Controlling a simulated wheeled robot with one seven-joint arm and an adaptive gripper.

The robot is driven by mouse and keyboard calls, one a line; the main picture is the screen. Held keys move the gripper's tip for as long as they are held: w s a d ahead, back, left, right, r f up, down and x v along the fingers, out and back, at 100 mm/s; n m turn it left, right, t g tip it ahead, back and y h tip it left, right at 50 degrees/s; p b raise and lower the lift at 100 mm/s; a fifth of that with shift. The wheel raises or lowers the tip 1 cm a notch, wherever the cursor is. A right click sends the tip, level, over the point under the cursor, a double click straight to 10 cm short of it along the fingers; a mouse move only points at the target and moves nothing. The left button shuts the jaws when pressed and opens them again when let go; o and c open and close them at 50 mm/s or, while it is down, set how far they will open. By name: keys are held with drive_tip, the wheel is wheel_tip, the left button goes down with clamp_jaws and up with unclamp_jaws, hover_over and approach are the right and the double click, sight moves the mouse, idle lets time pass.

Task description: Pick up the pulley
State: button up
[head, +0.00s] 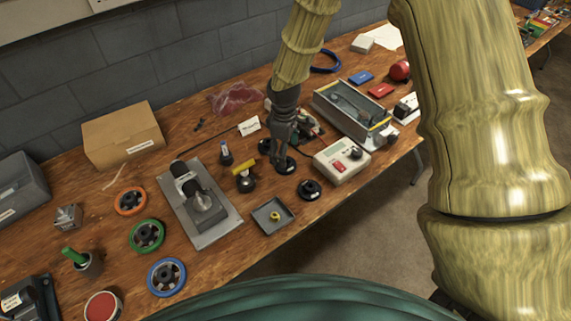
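My gripper (281,158) points down over the middle of the workbench, at a dark round disc (289,168) that looks like a pulley. The fingertips hide part of this disc, and I cannot tell whether they touch it or whether they are spread or closed. A similar black grooved disc (311,190) with a raised hub lies to the right and nearer the front edge. Another dark round part (264,146) shows partly behind my gripper on its left. Which of these is the task's pulley is not clear from this view.
A cream box with a red switch (341,160) stands close right of my gripper. A yellow-topped knob (244,177) and a grey tray (288,222) are nearby. Left are a metal plate fixture (224,222) and orange, green (134,238) and blue ringed wheels. A cardboard box (122,136) stands behind.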

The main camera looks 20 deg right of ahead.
sight(291, 164)
drive_tip(key=shift+s+d+f+p, duration=0.15)
drive_tip(key=shift+f+p, duration=0.25)
drive_tip(key=shift+f, duration=0.9)
drive_tip(key=shift+s+f+p, duration=0.1)
drive_tip(key=shift+f+p, duration=0.25)
drive_tip(key=shift+f, duration=0.95)
drive_tip(key=c, duration=1.2)
